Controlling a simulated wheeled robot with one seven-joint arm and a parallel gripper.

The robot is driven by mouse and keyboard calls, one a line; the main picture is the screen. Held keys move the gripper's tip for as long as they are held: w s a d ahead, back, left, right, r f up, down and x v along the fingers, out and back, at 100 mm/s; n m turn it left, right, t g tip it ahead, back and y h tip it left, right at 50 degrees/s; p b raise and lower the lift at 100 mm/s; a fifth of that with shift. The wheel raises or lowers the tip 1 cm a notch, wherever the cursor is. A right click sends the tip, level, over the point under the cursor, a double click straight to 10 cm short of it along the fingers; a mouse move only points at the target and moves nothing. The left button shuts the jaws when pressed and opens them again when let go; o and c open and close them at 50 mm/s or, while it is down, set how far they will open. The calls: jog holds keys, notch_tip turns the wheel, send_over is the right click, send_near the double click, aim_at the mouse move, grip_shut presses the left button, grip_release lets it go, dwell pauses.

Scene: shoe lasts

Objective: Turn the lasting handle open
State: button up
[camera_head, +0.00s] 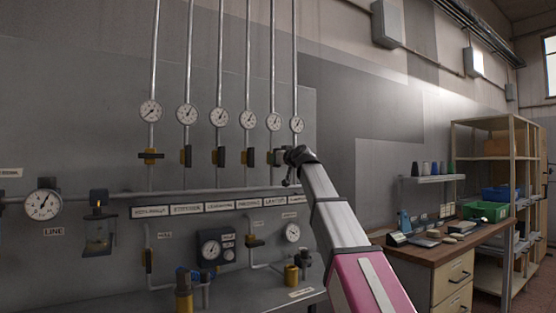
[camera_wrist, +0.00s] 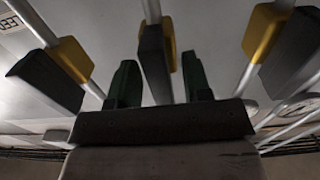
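The lasting handle (camera_head: 278,157) is the dark lever on a yellow valve body, on the fifth pipe from the left, above the label that appears to read LASTING (camera_head: 275,201). My gripper (camera_head: 291,158) is right beside it in the head view and partly covers the area to its right. In the wrist view, my gripper (camera_wrist: 160,82) has its two dark green fingers apart. A dark handle (camera_wrist: 154,62) on a yellow valve body shows between them, roughly in line with its pipe, apparently the lasting handle. Contact with the fingers cannot be made out.
Neighbouring valve handles (camera_wrist: 45,80) and (camera_wrist: 285,58) stand on both sides in the wrist view. The leftmost handle (camera_head: 151,155) lies across its pipe. Gauges (camera_head: 248,119) sit above the valves. A workbench (camera_head: 440,250) and shelves (camera_head: 512,170) stand at the right.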

jog(key=shift+d, duration=0.1)
jog(key=v, duration=1)
jog(key=shift+s+d, duration=0.2)
jog(key=shift+s, duration=0.15)
